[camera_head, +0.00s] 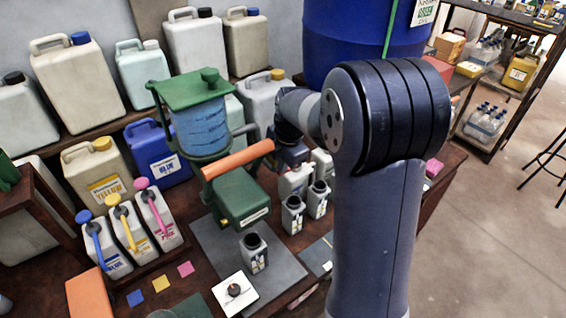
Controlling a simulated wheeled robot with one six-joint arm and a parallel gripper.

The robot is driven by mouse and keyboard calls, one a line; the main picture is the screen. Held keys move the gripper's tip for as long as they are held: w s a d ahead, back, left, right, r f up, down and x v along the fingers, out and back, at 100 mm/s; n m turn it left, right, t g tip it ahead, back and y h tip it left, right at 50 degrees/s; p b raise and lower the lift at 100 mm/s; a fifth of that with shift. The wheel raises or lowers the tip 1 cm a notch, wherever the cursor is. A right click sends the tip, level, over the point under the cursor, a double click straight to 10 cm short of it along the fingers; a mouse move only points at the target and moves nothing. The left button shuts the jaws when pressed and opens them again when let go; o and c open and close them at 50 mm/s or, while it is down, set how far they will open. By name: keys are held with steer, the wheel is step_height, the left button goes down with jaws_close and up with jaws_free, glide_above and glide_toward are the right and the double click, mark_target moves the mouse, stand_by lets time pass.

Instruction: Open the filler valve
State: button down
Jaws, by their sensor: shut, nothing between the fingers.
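The filler is a green machine (236,197) on a grey mat on the table, with a green-framed tank of blue liquid (200,128) above and behind it. An orange bar handle (238,159) runs across it, its right end raised. I cannot tell which part is the valve itself. My gripper (288,157) is just right of the handle's right end, pointing down and partly hidden. It looks shut and empty; whether it touches the handle cannot be told. An open grey bottle (253,252) stands on the mat in front of the green machine.
Several small bottles (293,214) stand right of the machine, close below my gripper. Blue, yellow and pink pump jugs (128,228) stand at left. Large jugs (80,82) and a blue drum (365,38) fill the back.

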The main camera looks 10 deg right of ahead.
steer(key=shift+s+a+f+b, duration=0.2)
steer(key=shift+a+f+b, duration=0.2)
steer(key=shift+b, duration=0.4)
steer(key=shift+r, duration=0.15)
